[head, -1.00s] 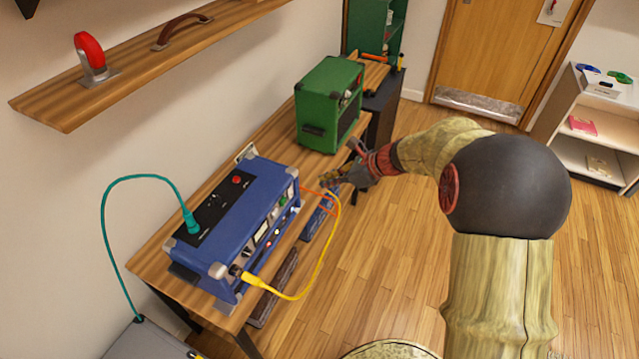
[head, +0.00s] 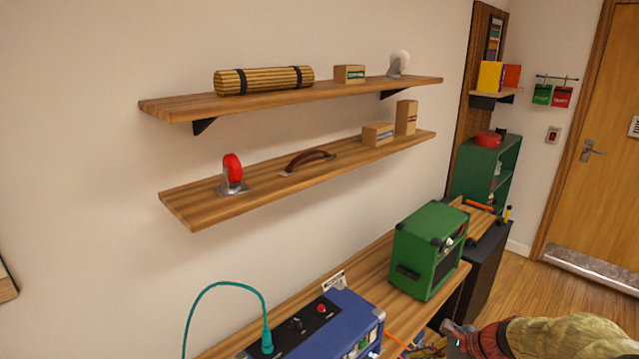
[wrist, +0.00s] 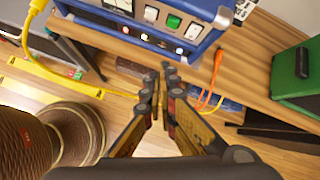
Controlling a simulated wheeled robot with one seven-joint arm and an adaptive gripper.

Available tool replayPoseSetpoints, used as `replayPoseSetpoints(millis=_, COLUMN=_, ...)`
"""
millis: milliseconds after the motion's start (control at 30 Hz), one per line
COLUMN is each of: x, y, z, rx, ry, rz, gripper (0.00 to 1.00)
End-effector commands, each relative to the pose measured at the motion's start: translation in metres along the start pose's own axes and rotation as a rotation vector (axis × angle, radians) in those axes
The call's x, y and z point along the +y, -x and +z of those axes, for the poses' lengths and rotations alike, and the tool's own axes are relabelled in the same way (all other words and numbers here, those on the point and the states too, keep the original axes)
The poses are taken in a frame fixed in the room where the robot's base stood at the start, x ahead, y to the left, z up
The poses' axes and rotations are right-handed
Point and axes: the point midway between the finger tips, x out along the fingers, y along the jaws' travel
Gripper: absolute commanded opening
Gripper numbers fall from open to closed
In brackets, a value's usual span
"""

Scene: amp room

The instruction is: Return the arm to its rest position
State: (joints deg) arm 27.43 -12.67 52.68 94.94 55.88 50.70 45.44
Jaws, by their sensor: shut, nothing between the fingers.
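My gripper (wrist: 160,85) shows in the wrist view with its two fingers close together and nothing between them. It is in front of the workbench edge, below the blue amp's front panel. In the head view only part of my arm (head: 550,338) shows at the bottom right, and the gripper end (head: 440,345) is partly cut off by the lower edge. The blue amp (head: 335,318) sits on the workbench, with a teal cable (head: 266,335) plugged into its top. A yellow cable (wrist: 55,78) and an orange cable (wrist: 214,75) hang near the gripper in the wrist view.
A green amp (head: 425,250) stands on the workbench (head: 370,265). Two wall shelves (head: 300,185) above hold a red-topped item, a handle and small boxes. A green cabinet (head: 505,165) and a door (head: 600,170) are at the right. Wooden floor (head: 530,285) is clear there.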

Motion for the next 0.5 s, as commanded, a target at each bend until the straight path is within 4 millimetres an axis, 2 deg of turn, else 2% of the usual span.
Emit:
replayPoseSetpoints(millis=133, x=0.045, y=0.025, z=-0.002, rx=0.088, ry=0.353, rz=0.106, gripper=0.00)
replayPoseSetpoints(millis=267, x=0.089, y=0.059, z=0.011, rx=0.167, ry=0.746, rz=0.223, gripper=0.00)
replayPoseSetpoints(millis=500, x=0.168, y=0.145, z=0.044, rx=0.358, ry=1.559, rz=0.443, gripper=0.00)
